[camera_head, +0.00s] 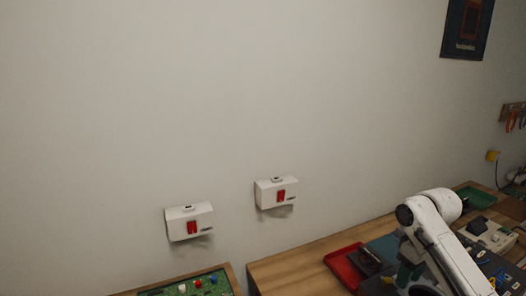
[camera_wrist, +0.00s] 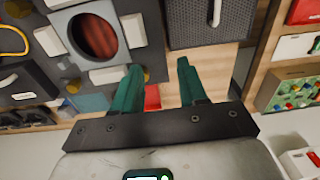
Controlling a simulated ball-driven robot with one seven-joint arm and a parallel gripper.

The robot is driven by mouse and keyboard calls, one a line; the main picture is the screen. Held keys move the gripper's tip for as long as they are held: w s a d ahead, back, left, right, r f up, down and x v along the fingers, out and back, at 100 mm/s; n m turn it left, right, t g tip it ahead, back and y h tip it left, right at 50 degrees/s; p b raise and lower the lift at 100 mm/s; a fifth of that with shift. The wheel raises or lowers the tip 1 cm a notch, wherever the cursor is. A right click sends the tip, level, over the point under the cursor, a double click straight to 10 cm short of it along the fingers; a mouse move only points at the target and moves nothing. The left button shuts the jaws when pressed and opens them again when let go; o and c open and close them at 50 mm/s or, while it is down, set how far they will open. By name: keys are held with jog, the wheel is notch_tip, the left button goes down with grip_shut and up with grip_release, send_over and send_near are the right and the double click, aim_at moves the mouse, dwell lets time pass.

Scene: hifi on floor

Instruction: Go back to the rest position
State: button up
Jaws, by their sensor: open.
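My gripper (camera_wrist: 160,74) shows in the wrist view with its two green fingers spread apart and nothing between them. Behind the gap are wooden tabletop and a small part of a red tray (camera_wrist: 152,97). In the head view my white arm reaches in at the lower right, over the workbench (camera_head: 292,268). The fingertips cannot be made out clearly there.
Two white boxes with red switches, a left one (camera_head: 190,222) and a right one (camera_head: 276,192), are on the wall. A red tray (camera_head: 340,268) lies beside my arm. A green button board (camera_head: 190,287) is at the bottom. The wrist view shows a dark mesh-topped box (camera_wrist: 208,22) close beyond the fingers.

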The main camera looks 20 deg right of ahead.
jog(key=s+a+f+t+y+b, duration=0.1)
jog(key=a+f+b, duration=0.1)
jog(key=a+f, duration=0.45)
jog(key=s+a+f+y+b, duration=0.1)
jog(key=a+f, duration=0.3)
jog(key=a, duration=0.6)
jog(key=s+a+f+t+b, duration=0.1)
jog(key=s+a+f+b, duration=0.1)
jog(key=a+f, duration=0.45)
jog(key=s+a+f+h+b, duration=0.1)
jog(key=s+f, duration=0.3)
jog(key=s, duration=0.7)
jog(key=s+a+f+m+g+h+b, duration=0.1)
jog(key=s+f+b, duration=0.2)
jog(key=s, duration=0.9)
jog(key=shift+f+m, duration=0.3)
jog(key=shift+f, duration=0.35)
jog(key=shift+a, duration=0.1)
